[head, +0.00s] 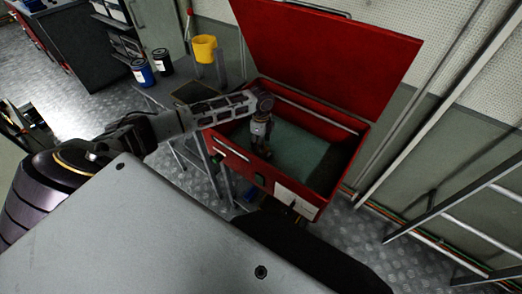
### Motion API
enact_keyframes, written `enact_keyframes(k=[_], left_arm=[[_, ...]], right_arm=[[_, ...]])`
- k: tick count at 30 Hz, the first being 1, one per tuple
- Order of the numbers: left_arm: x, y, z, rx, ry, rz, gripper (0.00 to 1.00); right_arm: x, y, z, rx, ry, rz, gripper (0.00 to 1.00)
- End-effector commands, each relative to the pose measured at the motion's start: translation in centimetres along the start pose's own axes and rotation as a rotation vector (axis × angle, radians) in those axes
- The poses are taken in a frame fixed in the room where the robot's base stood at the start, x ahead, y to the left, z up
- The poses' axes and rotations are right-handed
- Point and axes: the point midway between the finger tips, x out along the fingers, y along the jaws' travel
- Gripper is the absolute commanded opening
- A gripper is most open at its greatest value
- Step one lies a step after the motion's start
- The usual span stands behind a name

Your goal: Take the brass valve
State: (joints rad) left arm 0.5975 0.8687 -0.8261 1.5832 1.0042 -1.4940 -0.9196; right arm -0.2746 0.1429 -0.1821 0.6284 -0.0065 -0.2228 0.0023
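A red metal chest (233,163) stands with its red lid (325,50) raised and a grey-green floor inside. My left arm reaches in from the left over the chest's near left wall. My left gripper (262,150) points down inside the chest, near its left side. Its fingers are small and dark, so I cannot tell whether they are open or shut, or whether they hold anything. I cannot make out a brass valve; it may be hidden under or behind the gripper. My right gripper is not in view.
A yellow bucket (204,48), a blue can (142,72) and a black can (162,62) stand left of the chest. A ladder-like metal frame (462,211) is at the right. Patterned metal floor (365,235) shows between it and the chest.

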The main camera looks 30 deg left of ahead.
Motion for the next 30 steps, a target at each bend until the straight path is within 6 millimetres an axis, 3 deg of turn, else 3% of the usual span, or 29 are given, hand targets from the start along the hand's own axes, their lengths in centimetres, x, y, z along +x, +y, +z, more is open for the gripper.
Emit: enact_keyframes(k=[4,18,30], left_arm=[[0.9,0.1,0.0,0.0,-0.001,0.002,0.51],[0.9,0.0,0.0,0.0,-0.001,0.001,0.51],[0.9,0.0,0.0,0.0,-0.001,0.0,0.0]], right_arm=[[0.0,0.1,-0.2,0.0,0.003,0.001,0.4],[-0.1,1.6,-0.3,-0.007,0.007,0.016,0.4],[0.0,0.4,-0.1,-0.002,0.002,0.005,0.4]])
